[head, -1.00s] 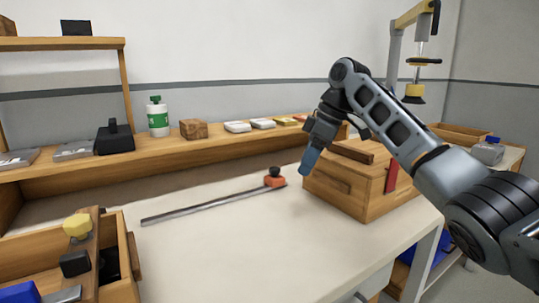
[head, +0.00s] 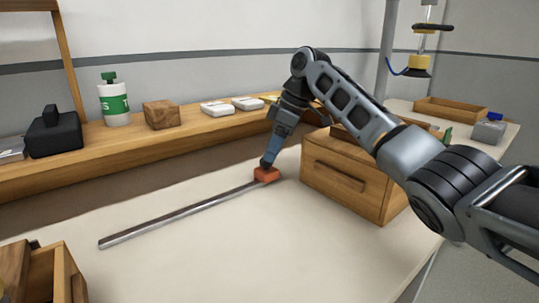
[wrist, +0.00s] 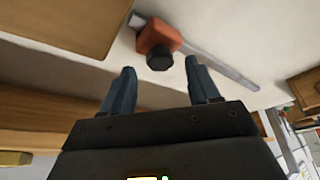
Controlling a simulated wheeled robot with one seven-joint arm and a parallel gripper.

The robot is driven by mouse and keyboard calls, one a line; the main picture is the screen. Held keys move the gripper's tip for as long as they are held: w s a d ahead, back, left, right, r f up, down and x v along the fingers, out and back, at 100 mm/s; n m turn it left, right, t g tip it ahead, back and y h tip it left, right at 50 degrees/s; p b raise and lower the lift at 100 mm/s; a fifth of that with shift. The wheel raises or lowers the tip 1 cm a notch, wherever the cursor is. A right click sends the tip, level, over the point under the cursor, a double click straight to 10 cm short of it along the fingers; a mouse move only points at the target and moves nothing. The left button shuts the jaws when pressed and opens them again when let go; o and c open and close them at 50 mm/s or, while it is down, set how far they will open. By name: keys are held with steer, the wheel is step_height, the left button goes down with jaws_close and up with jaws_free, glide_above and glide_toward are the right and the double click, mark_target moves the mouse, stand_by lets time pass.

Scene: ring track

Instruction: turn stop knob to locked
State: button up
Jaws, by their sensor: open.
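The stop is an orange block (head: 266,175) at the far end of a grey metal rail (head: 180,217) lying on the pale bench top. Its black knob (wrist: 159,58) shows in the wrist view, on the orange block (wrist: 158,36). In the head view the knob is mostly hidden by my fingers. My gripper (head: 267,162) points down just above the stop. In the wrist view my gripper (wrist: 160,82) is open, its two blue-grey fingers apart, with the knob just beyond the tips and roughly between them. I cannot tell whether the fingers touch it.
A wooden drawer box (head: 350,180) stands close to the right of the stop. A wooden shelf (head: 120,155) with a bottle (head: 115,103) and a wooden block (head: 161,114) runs behind. The front middle of the bench is clear.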

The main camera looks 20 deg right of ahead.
mark_target(266, 164)
steer(key=shift+x, duration=1.25)
steer(key=shift+c, duration=0.4)
steer(key=c, duration=1)
